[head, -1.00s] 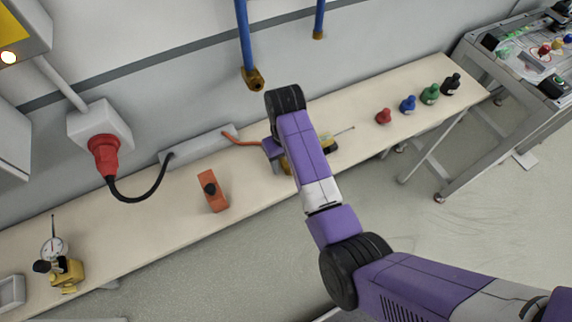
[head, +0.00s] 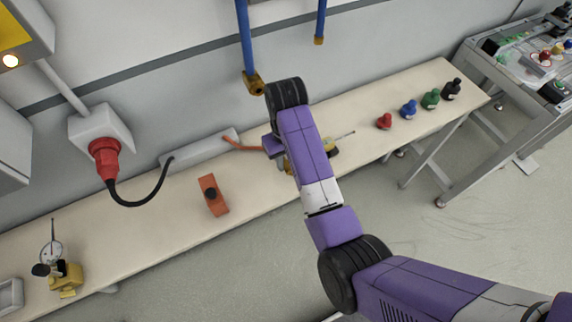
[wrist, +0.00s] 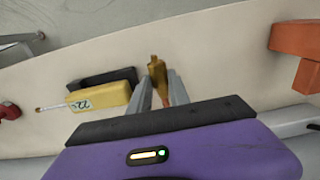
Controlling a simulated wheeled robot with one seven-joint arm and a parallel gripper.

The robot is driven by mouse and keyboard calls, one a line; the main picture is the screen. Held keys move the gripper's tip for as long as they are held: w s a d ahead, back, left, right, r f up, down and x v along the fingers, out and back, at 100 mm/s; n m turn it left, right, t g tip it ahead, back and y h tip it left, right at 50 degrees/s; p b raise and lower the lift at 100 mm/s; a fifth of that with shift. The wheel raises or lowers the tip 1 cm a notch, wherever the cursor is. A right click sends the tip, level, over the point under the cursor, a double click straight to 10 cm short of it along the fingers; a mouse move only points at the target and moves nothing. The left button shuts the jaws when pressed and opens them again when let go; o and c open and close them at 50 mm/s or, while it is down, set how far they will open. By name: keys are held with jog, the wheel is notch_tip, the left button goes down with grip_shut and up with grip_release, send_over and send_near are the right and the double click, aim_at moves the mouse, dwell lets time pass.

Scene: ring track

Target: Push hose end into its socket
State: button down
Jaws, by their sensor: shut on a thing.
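My gripper (wrist: 160,76) is shut on the brass hose end (wrist: 157,72), which sticks out beyond the fingertips in the wrist view. The orange hose (head: 241,146) runs from a grey box on the bench to my gripper. A blue pipe with a brass fitting (head: 254,84) hangs on the wall just left of my wrist; I cannot tell whether it is the socket.
A red plug (head: 105,157) with a black cable is at left. A yellow dial gauge stand (head: 66,276) is at the left end.

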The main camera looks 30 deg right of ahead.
notch_tip(320, 180, up, 12)
jog(key=p, duration=0.6)
notch_tip(320, 180, up, 5)
send_over(285, 162)
jog(key=shift+s+d+b, duration=0.1)
jog(key=shift+b, duration=0.2)
jog(key=shift+f, duration=0.1)
